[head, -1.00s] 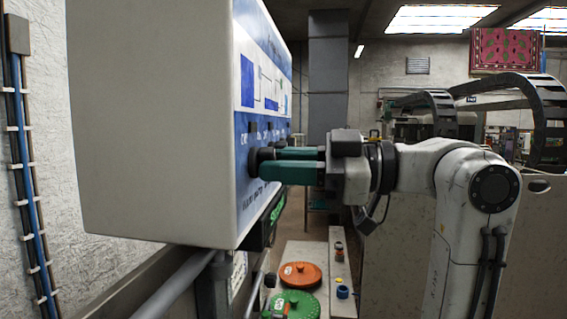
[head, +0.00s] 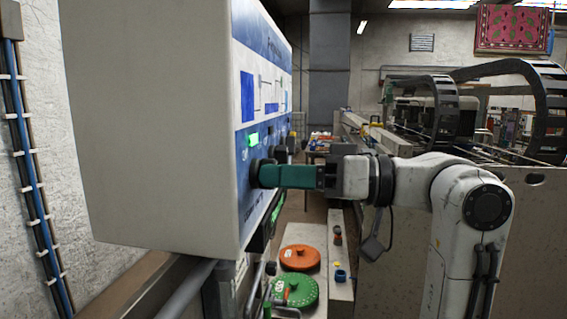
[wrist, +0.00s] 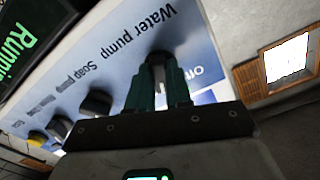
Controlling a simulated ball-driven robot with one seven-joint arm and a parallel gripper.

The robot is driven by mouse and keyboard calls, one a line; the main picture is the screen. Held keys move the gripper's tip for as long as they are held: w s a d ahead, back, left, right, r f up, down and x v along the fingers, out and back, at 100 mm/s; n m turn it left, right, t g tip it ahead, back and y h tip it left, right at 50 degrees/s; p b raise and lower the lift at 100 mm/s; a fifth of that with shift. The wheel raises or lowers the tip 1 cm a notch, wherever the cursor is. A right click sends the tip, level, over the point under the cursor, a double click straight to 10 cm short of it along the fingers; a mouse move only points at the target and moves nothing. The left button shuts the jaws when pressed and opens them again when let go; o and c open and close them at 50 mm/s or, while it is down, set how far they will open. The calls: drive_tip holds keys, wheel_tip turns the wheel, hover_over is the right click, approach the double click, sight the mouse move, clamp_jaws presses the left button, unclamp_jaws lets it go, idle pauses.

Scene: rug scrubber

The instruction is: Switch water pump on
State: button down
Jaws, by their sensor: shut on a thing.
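The control panel (head: 150,120) is a white box with a blue and white front, seen from its side at the left of the head view. In the wrist view, the dark water pump knob (wrist: 157,59) sits beside the printed words "Water pump". My gripper (wrist: 158,78) is shut on this knob, with one green finger on each side. In the head view, my gripper (head: 268,175) reaches the panel front from the right, and the fingers line up as one. A bright green patch (head: 253,140) shows on the panel just above the fingers.
In the wrist view, the soap pump knob (wrist: 97,102) and a yellow knob (wrist: 37,137) sit along the same row. A display (wrist: 22,45) reads "Running" in green. Orange (head: 300,257) and green (head: 295,290) round discs lie below the panel.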

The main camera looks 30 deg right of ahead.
drive_tip(key=shift+r+m+p, duration=0.15)
drive_tip(key=shift+m+p, duration=0.3)
drive_tip(key=shift+m, duration=0.25)
drive_tip(key=shift+d, duration=0.1)
drive_tip(key=c, duration=1)
unclamp_jaws()
drive_tip(key=shift+c, duration=0.2)
drive_tip(key=b+v, duration=0.3)
drive_tip(key=v, duration=0.7)
drive_tip(key=shift+s+d, duration=0.2)
drive_tip(key=shift+d, duration=0.1)
